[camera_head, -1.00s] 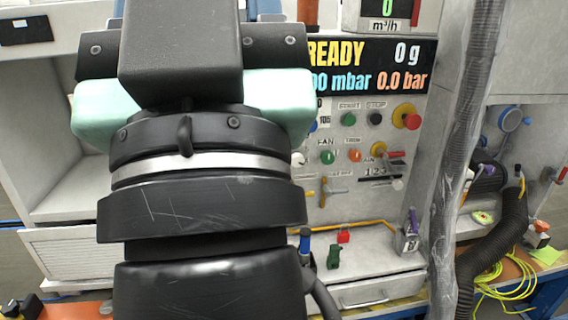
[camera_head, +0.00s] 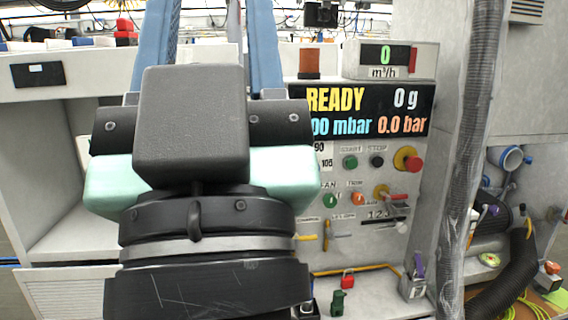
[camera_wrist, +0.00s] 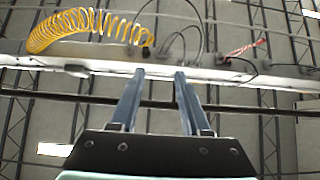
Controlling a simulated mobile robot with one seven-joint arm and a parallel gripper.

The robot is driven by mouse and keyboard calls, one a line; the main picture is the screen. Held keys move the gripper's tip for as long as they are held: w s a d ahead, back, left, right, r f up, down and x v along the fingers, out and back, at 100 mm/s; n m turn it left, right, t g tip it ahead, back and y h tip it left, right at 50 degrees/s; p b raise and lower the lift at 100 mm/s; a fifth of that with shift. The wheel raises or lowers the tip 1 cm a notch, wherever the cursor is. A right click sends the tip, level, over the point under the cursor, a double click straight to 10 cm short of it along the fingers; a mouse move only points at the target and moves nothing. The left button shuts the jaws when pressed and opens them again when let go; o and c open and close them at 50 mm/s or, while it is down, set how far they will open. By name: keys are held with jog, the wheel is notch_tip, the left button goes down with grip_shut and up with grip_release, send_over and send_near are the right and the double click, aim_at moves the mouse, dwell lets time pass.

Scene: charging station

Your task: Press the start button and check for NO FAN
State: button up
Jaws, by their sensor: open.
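The green start button (camera_head: 350,162) is on the grey control panel (camera_head: 420,185), under its START label. The black stop button (camera_head: 377,160) is just right of it. The display (camera_head: 365,112) above reads READY, 0 g and 0.0 bar; its left part is hidden behind my arm. NO FAN does not show on the visible part. A FAN label stands above a green button (camera_head: 330,200) and an orange button (camera_head: 358,198). My gripper (camera_head: 215,20) is open and empty, pointing up, left of the panel and apart from it. Its blue fingers also show in the wrist view (camera_wrist: 159,74).
A red and yellow knob (camera_head: 408,160) sticks out at the panel's right. A ribbed hose (camera_head: 470,150) hangs right of the panel. A meter (camera_head: 390,60) reading 0 m³/h stands on top. The wrist view shows a yellow coiled hose (camera_wrist: 90,22) and overhead beams.

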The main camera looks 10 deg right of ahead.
grip_shut()
dwell(1.5)
